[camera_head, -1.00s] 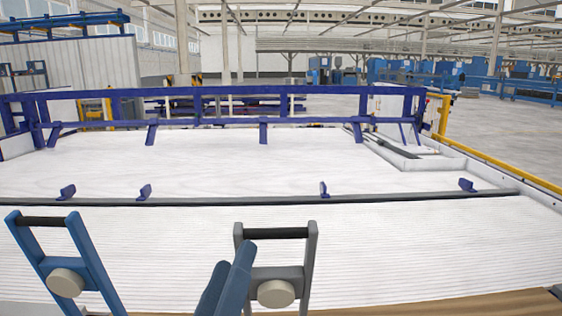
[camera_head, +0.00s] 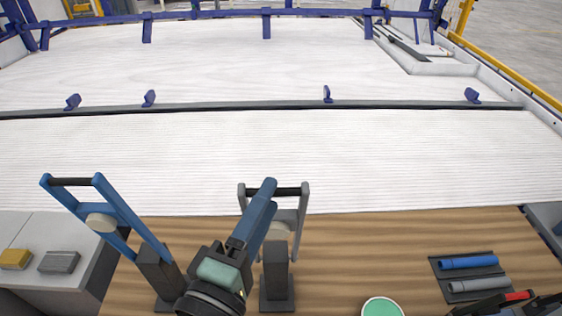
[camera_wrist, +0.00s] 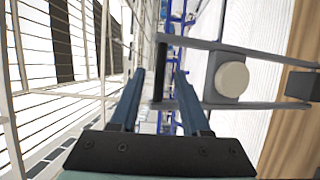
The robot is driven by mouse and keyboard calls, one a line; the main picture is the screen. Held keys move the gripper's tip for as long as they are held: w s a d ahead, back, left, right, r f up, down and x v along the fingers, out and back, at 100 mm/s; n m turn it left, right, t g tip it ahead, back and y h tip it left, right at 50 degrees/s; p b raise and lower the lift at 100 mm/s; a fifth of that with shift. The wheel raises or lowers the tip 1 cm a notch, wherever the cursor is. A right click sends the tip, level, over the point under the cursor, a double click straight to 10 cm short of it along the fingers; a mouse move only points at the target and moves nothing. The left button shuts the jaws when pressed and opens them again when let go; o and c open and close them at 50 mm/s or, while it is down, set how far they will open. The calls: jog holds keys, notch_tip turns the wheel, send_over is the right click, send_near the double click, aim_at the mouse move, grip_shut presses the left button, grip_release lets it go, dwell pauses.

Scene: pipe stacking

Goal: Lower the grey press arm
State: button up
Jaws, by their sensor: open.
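The grey press arm (camera_head: 302,212) is an upright frame with a dark handle bar (camera_head: 290,191) across its top and a round pale pad below. It stands raised on a dark base on the wooden table (camera_head: 350,255). My gripper (camera_head: 266,190) is open, its blue fingertips at the handle's left part in the head view. In the wrist view the frame (camera_wrist: 208,105) lies sideways, and the dark handle bar (camera_wrist: 158,85) shows between the open fingers (camera_wrist: 160,72). I cannot tell whether they touch it. My gripper hides part of the left side of the frame.
A blue press (camera_head: 130,215), also raised, stands to the left. A blue pipe (camera_head: 467,262) and a grey pipe (camera_head: 477,284) lie on a dark mat at right. A green disc (camera_head: 381,307) is at the front. Yellow (camera_head: 15,259) and grey (camera_head: 58,262) blocks sit at left.

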jog(key=p+x, duration=0.1)
jog(key=x, duration=0.5)
jog(key=shift+p, duration=0.4)
grip_shut()
dwell(0.9)
